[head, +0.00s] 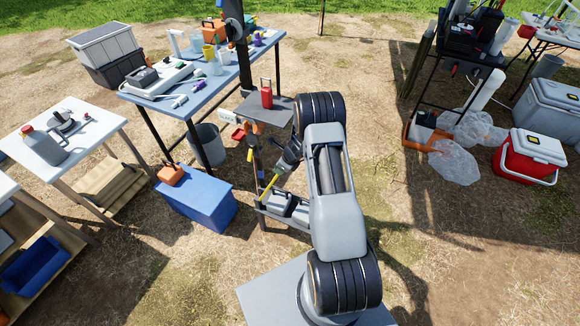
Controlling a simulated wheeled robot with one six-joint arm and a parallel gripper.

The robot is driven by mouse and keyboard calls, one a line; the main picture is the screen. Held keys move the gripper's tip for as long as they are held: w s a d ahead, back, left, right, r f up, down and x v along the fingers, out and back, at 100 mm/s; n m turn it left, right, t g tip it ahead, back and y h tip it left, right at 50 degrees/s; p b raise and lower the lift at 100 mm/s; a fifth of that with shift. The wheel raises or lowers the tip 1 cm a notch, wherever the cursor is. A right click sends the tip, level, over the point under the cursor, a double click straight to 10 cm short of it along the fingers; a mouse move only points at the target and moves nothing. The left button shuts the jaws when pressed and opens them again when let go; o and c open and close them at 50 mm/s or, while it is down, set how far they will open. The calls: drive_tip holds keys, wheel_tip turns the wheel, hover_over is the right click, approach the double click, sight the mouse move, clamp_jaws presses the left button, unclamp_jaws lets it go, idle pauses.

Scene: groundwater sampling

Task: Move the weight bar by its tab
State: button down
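My arm rises from the bottom of the head view and bends at the top, partly hiding what is beneath it. Dark and grey parts that look like my gripper (284,172) show just left of the arm. A slim yellow piece (268,186) lies close against them, beside an upright post. I cannot tell whether it is the weight bar's tab, or whether the gripper touches it. The fingers are too small and too covered to show whether they are open or shut. I cannot make out the weight bar for certain.
A small grey shelf (252,109) with a red canister (266,94) stands behind the gripper. A blue box (200,205) and a grey bucket (208,143) are to the left. A cluttered blue-grey table (225,81) stands behind. Open ground lies lower left and right.

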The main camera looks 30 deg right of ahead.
drive_tip(key=shift+w+a+r+p, duration=0.25)
drive_tip(key=shift+w+a, duration=0.15)
drive_tip(key=shift+w, duration=0.1)
drive_tip(key=shift+w+a+r+p, duration=0.25)
drive_tip(key=shift+w+a, duration=0.1)
drive_tip(key=shift+w, duration=0.15)
drive_tip(key=shift+f, duration=0.1)
drive_tip(key=c, duration=0.8)
unclamp_jaws()
drive_tip(key=shift+v, duration=3.75)
